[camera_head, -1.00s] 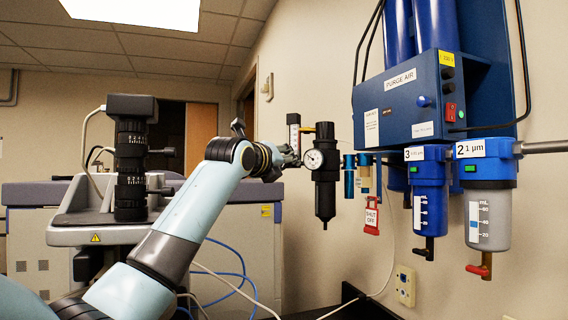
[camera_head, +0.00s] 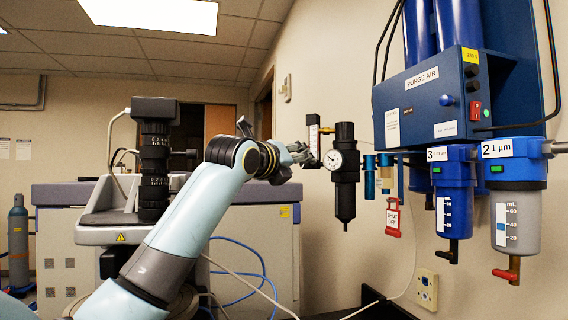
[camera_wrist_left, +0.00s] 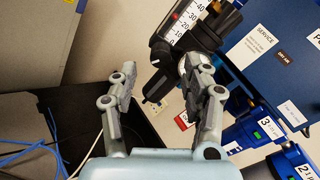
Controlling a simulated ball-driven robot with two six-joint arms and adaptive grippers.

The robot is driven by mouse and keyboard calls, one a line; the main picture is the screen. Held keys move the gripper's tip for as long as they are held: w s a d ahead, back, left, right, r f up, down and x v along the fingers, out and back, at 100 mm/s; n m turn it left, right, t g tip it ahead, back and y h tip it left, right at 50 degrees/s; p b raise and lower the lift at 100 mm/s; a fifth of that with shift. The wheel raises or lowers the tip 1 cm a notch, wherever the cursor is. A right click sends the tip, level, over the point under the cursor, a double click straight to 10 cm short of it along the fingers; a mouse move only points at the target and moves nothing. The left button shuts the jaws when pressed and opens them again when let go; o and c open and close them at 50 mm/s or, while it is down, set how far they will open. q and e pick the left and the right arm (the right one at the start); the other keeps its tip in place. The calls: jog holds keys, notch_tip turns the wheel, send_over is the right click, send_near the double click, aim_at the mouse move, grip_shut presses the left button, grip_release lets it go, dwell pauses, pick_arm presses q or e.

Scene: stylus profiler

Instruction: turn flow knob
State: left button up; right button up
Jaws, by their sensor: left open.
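My left gripper (camera_head: 306,155) reaches from the left to the flow gauge (camera_head: 313,135), a narrow white-scaled tube beside the black regulator (camera_head: 345,180) with its round dial (camera_head: 333,160). In the left wrist view my left gripper (camera_wrist_left: 160,74) is open, its two grey fingers apart. The flow gauge's scale (camera_wrist_left: 186,22) is at the top, past the fingertips. A black knob-like part (camera_wrist_left: 156,86) shows between the fingers; I cannot tell whether it is the flow knob or part of the regulator. In the head view the fingers hide the gauge's lower end. I see no clear grip.
The blue purge air panel (camera_head: 428,108) with filter bowls (camera_head: 455,200) hangs to the right. A red shut-off tag (camera_head: 392,218) hangs just right of the regulator. A black microscope-like instrument (camera_head: 154,165) stands behind my arm. A gas cylinder (camera_head: 18,245) stands far left.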

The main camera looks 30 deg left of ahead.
pick_arm(q)
jog(key=s, duration=0.7)
jog(key=shift+d, duration=0.25)
jog(key=shift+s, duration=0.1)
